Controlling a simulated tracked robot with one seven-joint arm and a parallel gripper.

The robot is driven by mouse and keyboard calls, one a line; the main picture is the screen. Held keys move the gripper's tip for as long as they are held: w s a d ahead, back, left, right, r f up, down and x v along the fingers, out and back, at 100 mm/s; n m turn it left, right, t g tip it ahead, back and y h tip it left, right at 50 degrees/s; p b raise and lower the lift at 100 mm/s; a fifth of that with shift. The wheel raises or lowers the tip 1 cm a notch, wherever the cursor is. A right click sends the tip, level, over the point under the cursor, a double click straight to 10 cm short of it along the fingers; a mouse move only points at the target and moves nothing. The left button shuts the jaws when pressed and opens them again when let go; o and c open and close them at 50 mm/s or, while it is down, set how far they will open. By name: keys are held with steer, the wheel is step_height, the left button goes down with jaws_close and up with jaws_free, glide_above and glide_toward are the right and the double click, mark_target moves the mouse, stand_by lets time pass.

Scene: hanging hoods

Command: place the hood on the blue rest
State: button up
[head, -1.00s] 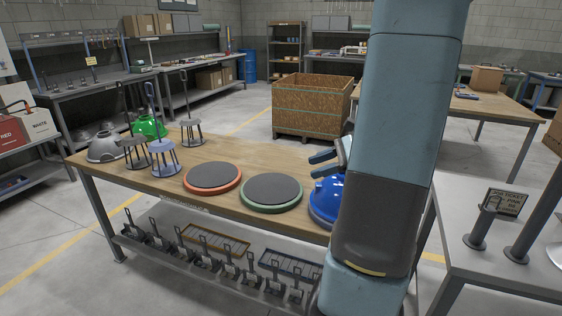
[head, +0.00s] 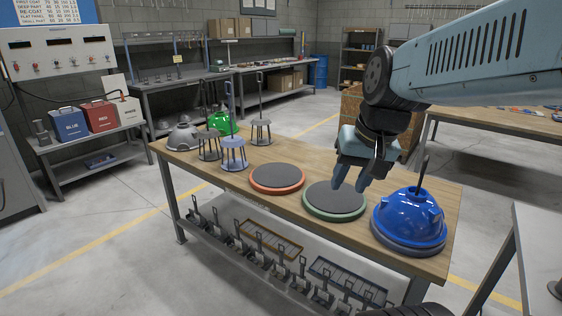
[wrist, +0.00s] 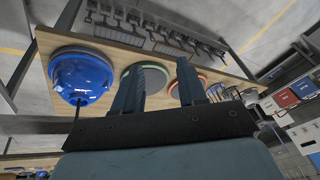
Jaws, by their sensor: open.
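A blue hood (head: 409,216) with a thin dark stem on top sits upright on a round pad at the right end of the wooden bench. The pad's rim (head: 408,248) looks dark blue-grey; the hood covers most of it. The hood also shows at the left of the wrist view (wrist: 82,80). My gripper (head: 352,186) is open and empty, left of the hood and apart from it, above the green-rimmed pad (head: 335,208). Its two fingers (wrist: 162,88) show nothing between them in the wrist view.
An orange-rimmed pad (head: 277,178) lies bare left of the green one. Further left stand a blue-grey stool-like stand (head: 233,152), grey stands, a green hood (head: 222,122) and grey hoods (head: 184,136). A lower shelf holds several dark tools. A grey table (head: 540,255) is at right.

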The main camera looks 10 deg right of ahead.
steer(key=shift+s+a+r+n+t+h, duration=0.15)
steer(key=shift+s+r+n+t+h, duration=0.1)
steer(key=shift+s+r+n+t, duration=0.3)
steer(key=shift+s+a+r+n+t+h, duration=0.1)
steer(key=shift+s+r+n+t+h, duration=0.2)
steer(key=shift+r+n, duration=0.45)
